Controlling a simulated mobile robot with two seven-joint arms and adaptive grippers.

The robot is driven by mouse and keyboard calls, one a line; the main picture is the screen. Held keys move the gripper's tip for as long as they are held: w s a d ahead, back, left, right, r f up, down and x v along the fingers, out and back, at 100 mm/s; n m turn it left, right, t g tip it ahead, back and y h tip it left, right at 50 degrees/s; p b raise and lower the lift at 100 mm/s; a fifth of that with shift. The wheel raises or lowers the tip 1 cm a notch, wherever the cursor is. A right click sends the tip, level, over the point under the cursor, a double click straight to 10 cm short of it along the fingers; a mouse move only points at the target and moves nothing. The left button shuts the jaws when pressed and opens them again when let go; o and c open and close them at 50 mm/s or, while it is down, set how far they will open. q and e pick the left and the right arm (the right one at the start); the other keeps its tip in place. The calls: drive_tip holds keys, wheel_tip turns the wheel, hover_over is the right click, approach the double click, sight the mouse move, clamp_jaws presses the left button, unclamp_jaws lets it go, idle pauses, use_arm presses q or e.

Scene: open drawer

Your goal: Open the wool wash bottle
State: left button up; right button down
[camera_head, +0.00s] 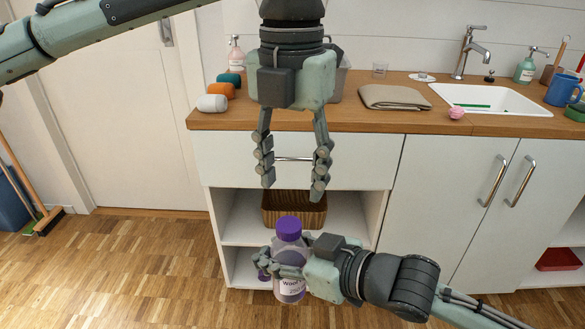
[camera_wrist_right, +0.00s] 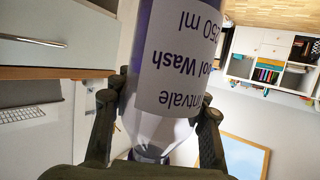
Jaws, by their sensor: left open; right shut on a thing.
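The wool wash bottle (camera_head: 288,289) is clear with purple contents, a white label and a purple cap (camera_head: 288,227). The cap is on and the bottle looks about upright in the head view. My right gripper (camera_head: 272,262) is shut around the bottle's body, below the cap. In the right wrist view the bottle (camera_wrist_right: 180,55) fills the middle, its label upside down, with my right gripper's fingers (camera_wrist_right: 160,118) on both sides. My left gripper (camera_head: 293,190) points down, open and empty, above the bottle and apart from the cap.
A closed drawer with a bar handle (camera_head: 294,159) is behind my left gripper. Below it, an open shelf holds a brown basket (camera_head: 294,209). The wooden counter (camera_head: 350,119) carries yarn rolls (camera_head: 213,103), a folded cloth (camera_head: 394,97) and a sink (camera_head: 492,98). The floor at left is mostly clear.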

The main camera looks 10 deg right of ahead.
sight(292, 223)
use_arm(q)
wheel_tip(292, 223, down, 8)
drive_tip(key=shift+r, duration=0.2)
idle(0.3)
